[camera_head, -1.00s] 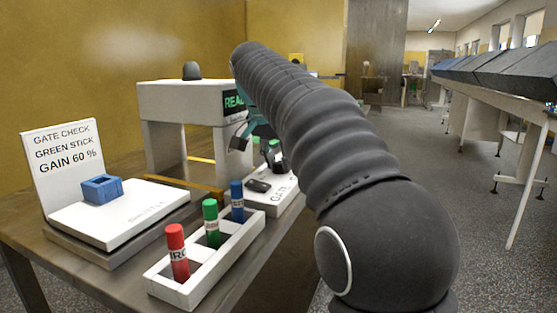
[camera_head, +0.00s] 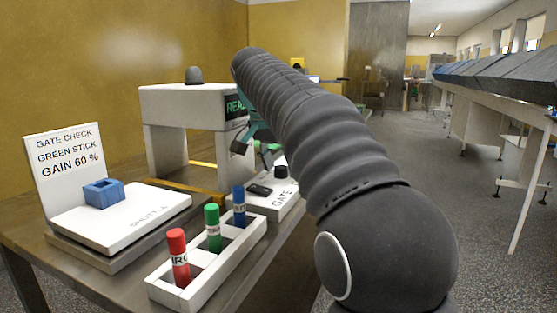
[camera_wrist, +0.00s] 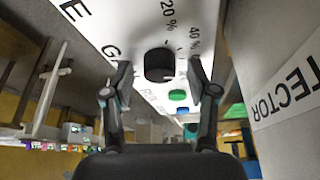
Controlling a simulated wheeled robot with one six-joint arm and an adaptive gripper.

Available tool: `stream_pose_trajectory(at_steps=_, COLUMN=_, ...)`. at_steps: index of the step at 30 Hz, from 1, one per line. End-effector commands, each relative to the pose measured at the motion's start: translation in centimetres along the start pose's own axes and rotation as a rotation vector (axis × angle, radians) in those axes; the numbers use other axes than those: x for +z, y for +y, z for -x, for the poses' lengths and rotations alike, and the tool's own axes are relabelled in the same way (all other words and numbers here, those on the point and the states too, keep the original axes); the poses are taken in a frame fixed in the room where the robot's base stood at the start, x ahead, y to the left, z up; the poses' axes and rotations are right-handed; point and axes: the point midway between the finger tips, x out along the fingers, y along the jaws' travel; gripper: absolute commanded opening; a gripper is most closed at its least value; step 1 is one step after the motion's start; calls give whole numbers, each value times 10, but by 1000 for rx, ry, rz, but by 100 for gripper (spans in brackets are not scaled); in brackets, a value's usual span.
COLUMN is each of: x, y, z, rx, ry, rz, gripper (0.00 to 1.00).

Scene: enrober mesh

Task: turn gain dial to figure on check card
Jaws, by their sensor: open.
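The check card (camera_head: 66,160) stands upright at the left and reads GATE CHECK, GREEN STICK, GAIN 60 %. The black gain dial (camera_head: 281,171) sits on the white GATE panel (camera_head: 268,205). In the wrist view the dial (camera_wrist: 159,64) lies between the two fingers, with 20 % and 40 % marks beside it. My gripper (camera_wrist: 160,72) is open, with a gap on each side of the dial in the picture; I see no contact. In the head view my gripper (camera_head: 262,152) is close above the dial, partly hidden by my arm. The dial's pointer setting is unclear.
A white tray (camera_head: 216,264) with red, green and blue sticks stands at the front. The white shuttle plate (camera_head: 135,212) carries a blue holder (camera_head: 103,193). The white detector arch (camera_head: 180,104) stands behind. A dark slot or switch (camera_head: 259,190) lies beside the dial.

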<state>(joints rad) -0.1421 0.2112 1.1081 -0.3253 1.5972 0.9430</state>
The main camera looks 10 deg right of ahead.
Motion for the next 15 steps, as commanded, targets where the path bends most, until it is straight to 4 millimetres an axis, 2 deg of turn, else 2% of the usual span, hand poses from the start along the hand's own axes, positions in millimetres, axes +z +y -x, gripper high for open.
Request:
stream_pose_trajectory(at_steps=5, x=0, y=-1, z=13, rx=-2, ry=2, rz=0, gripper=58)
stream_pose_trajectory(at_steps=15, x=-1, y=-1, z=68, rx=-2, ry=2, rz=0, gripper=58)
